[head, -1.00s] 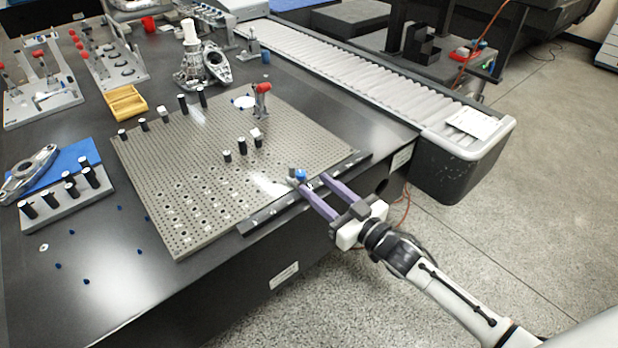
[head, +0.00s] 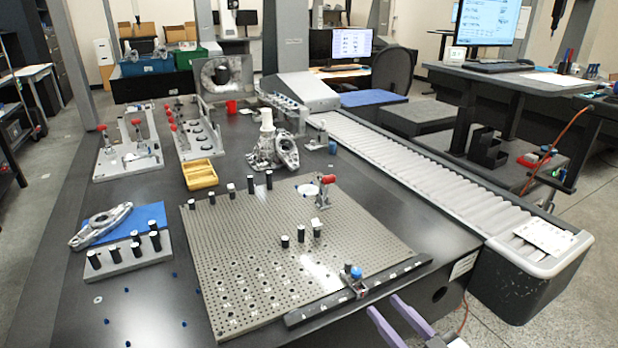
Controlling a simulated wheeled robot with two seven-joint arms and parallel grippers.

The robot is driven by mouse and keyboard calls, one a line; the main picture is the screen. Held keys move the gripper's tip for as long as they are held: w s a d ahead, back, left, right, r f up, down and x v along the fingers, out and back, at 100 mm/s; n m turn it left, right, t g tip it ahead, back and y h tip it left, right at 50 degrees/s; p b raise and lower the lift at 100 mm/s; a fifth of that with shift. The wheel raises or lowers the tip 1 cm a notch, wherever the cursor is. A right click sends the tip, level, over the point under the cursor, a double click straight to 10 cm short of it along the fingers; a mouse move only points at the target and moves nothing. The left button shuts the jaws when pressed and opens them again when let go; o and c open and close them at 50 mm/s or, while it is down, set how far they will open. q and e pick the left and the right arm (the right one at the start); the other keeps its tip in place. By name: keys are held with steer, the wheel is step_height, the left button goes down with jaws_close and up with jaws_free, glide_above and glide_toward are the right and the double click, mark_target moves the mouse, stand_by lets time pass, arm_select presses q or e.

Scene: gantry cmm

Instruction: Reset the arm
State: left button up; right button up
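My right gripper (head: 392,318) is at the bottom of the head view, just off the front edge of the table. Its two purple fingers are apart with nothing between them. The rest of that arm is cut off by the picture's lower edge. A small blue-topped piece (head: 356,273) stands on the dark strip (head: 400,270) along the front edge of the perforated plate (head: 265,260), beyond the fingertips and apart from them. My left gripper is not in view.
A roller conveyor (head: 420,170) with a black end box (head: 525,285) runs along the table's right side. Black pins and a red-handled clamp (head: 325,190) stand on the plate. A pin rack (head: 128,256) and yellow tray (head: 200,175) are on the left. Floor at right is clear.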

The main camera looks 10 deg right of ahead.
steer(key=s+a+f+g+h, duration=0.1)
steer(key=s+a+f+g, duration=0.2)
steer(key=s+f, duration=0.5)
steer(key=s+a+f+m+g+h, duration=0.1)
steer(key=s+a+f+g, duration=0.3)
steer(key=s+f, duration=0.4)
steer(key=s+g+h, duration=0.1)
steer(key=s, duration=0.5)
steer(key=shift+s+m, duration=0.3)
steer(key=shift+f, duration=0.1)
steer(key=shift+c, duration=0.8)
